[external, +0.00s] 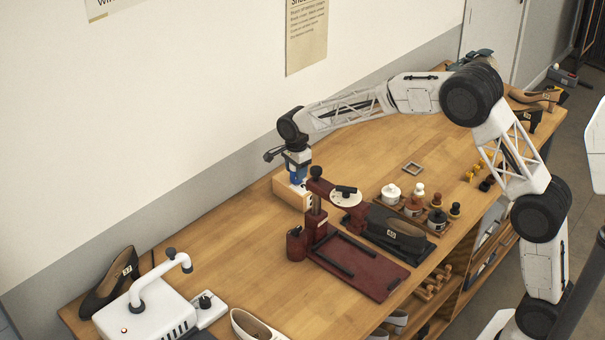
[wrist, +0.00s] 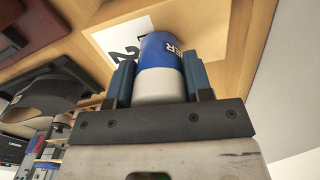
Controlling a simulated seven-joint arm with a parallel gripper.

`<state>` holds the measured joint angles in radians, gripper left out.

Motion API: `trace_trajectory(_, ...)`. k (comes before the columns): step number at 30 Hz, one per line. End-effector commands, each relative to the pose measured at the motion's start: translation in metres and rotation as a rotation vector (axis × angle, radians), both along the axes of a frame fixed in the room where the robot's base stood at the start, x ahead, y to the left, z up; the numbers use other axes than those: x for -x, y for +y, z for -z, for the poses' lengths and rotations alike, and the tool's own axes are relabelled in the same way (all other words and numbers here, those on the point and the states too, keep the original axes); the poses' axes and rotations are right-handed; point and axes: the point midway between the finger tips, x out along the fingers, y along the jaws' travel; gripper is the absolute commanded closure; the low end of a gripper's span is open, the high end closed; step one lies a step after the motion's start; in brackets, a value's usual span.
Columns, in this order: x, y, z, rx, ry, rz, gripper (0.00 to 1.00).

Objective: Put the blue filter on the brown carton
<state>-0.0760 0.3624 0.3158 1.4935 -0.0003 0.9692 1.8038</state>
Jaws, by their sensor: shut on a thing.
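The blue filter (wrist: 160,50) is a cylinder with a blue upper band, white lettering and a whitish lower part. My gripper (wrist: 158,75) is shut on it, one finger on each side. In the external view the filter (external: 297,174) is in my gripper (external: 298,169), which points down at the brown carton (external: 289,194) near the wall. In the wrist view the carton (wrist: 222,40) with its white label is right beyond the filter. I cannot tell whether the filter touches the carton; the filter hides part of the label.
A dark red press-like stand (external: 350,262) stands just right of the carton, with a dark shoe (external: 397,234) beside it. Several jars (external: 415,205) are behind that. A white machine (external: 150,305) stands at the front left. The tabletop left of the carton is clear.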

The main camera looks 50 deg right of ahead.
Motion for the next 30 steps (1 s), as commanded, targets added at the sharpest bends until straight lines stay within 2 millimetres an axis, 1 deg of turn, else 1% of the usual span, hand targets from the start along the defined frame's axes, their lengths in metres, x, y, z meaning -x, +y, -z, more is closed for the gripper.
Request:
trace_trajectory(6, 0.0, 0.0, 0.003, 0.0, 0.0, 0.0, 0.78)
trace_trajectory(7, 0.0, 0.0, 0.003, 0.0, 0.0, 0.0, 0.49)
trace_trajectory(11, 0.0, 0.0, 0.003, 0.0, 0.0, 0.0, 0.29)
trace_trajectory(23, 0.0, 0.0, 0.0, 0.0, 0.0, 0.0, 0.28)
trace_trajectory(26, 0.0, 0.0, -0.005, 0.0, 0.0, 0.0, 0.28)
trace_trajectory(30, 0.0, 0.0, -0.017, 0.0, -0.001, 0.0, 0.28)
